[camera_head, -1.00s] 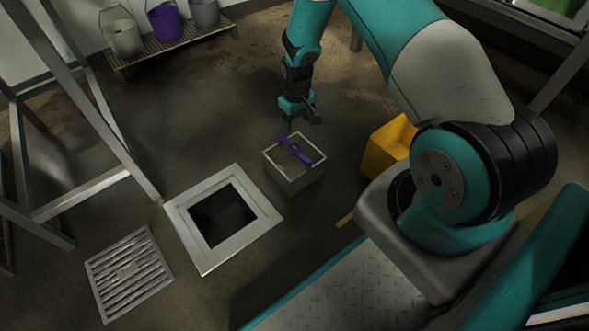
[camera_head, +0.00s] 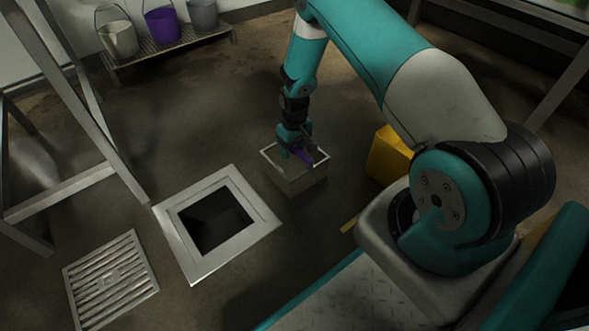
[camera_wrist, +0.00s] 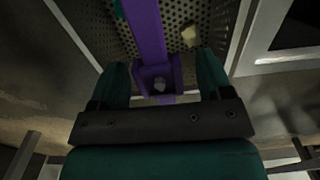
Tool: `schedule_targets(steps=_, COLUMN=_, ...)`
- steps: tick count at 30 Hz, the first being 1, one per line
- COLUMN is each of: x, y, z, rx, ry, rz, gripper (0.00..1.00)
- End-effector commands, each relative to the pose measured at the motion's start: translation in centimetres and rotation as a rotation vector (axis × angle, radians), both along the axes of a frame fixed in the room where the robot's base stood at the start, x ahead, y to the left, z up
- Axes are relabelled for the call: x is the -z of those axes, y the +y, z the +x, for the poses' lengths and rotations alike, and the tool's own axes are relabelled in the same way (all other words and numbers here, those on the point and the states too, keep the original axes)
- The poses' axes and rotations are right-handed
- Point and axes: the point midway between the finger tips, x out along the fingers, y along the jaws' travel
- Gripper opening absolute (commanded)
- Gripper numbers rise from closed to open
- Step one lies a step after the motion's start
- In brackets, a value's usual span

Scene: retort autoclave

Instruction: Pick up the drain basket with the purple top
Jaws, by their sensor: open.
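The drain basket (camera_head: 297,183) is a pale square box on the floor, just right of the floor opening. Its purple top bar (camera_head: 309,158) is partly hidden by my gripper (camera_head: 295,147) in the head view. In the wrist view the purple bar (camera_wrist: 149,35) runs between the two teal fingers of my gripper (camera_wrist: 162,64), with space on both sides. The fingers are open and not closed on the bar. The basket's perforated inside (camera_wrist: 206,14) shows beyond, with a pale lump (camera_wrist: 190,36) in it.
The square drain opening (camera_head: 262,222) has a light metal frame. A slatted grate (camera_head: 110,282) lies left of it. A yellow object (camera_head: 388,157) stands right of the basket. Buckets, one purple (camera_head: 163,25), stand on a low rack at the back left. Metal legs rise at left.

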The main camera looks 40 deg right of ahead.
Motion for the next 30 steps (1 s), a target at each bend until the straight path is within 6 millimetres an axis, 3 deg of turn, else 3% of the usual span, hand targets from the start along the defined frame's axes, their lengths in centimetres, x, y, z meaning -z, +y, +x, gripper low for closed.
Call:
schedule_targets(steps=5, x=-0.1, y=0.0, z=0.0, rx=0.000, ry=-0.001, rz=0.000, gripper=0.72)
schedule_targets(steps=12, x=-0.1, y=0.0, z=0.0, rx=0.000, ry=-0.001, rz=0.000, gripper=0.20)
schedule_targets(steps=14, x=-0.2, y=0.0, z=0.1, rx=0.000, ry=-0.003, rz=-0.001, gripper=0.09)
schedule_targets(steps=23, x=-0.6, y=-0.1, z=0.1, rx=0.000, ry=-0.003, rz=-0.001, gripper=0.09)
schedule_targets(steps=30, x=-3.5, y=-0.1, z=0.1, rx=0.000, ry=-0.004, rz=-0.001, gripper=0.09)
